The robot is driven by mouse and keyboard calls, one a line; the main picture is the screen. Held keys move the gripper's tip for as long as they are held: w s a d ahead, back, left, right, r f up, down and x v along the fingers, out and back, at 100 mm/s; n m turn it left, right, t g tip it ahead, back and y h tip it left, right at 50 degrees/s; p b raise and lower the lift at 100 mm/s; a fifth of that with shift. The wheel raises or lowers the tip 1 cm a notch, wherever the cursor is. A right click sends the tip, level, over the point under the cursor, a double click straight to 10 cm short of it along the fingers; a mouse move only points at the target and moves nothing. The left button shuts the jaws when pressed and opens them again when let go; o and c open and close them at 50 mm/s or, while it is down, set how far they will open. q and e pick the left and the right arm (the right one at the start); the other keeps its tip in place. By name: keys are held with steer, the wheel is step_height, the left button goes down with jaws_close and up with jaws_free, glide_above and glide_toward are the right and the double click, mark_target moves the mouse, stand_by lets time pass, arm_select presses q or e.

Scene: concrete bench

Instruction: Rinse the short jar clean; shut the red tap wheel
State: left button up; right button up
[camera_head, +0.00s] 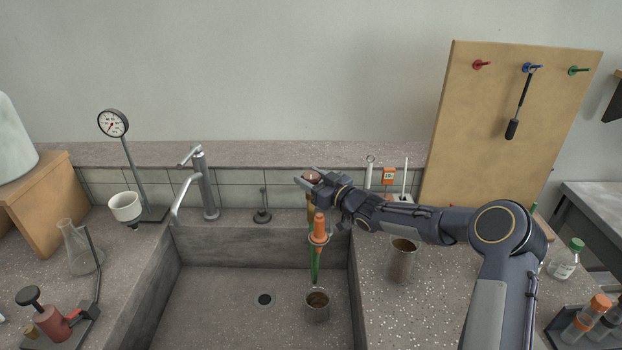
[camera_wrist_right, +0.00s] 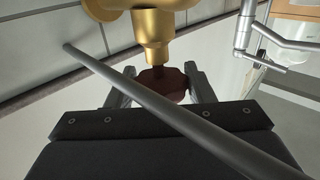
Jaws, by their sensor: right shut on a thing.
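The red tap wheel (camera_head: 312,177) tops a brass tap at the back right of the sink (camera_head: 225,290). My right gripper (camera_head: 309,180) is shut on the wheel; the right wrist view shows the dark red wheel (camera_wrist_right: 166,84) between its fingers, with the brass tap body (camera_wrist_right: 153,32) beyond. Below the tap hangs an orange and green nozzle (camera_head: 318,232). The short jar (camera_head: 317,311) stands upright on the sink floor below the nozzle, with brown inside. I cannot tell whether water runs. My left gripper is out of view.
A taller jar (camera_head: 401,262) with brown inside stands on the counter right of the sink, close to my right arm. A steel faucet (camera_head: 205,185) stands behind the sink. A flask (camera_head: 80,250) and gauge (camera_head: 113,123) are at left. The sink's left floor is clear.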

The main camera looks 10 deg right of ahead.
steer(key=shift+r+p, duration=0.15)
steer(key=shift+p, duration=0.25)
steer(key=n+g+y+p, duration=0.2)
steer(key=p, duration=0.2)
steer(key=shift+r+y, duration=0.1)
steer(key=shift+y, duration=0.2)
steer(key=shift+f+n+g+y+p, duration=0.25)
steer(key=shift+n+g+y+p, duration=0.2)
steer(key=shift+n+g+y, duration=0.3)
steer(key=shift+n+g+y+b, duration=0.55)
steer(key=shift+n+g+y, duration=0.5)
steer(key=shift+g, duration=0.6)
steer(key=o, duration=0.9)
steer(key=shift+o, duration=0.2)
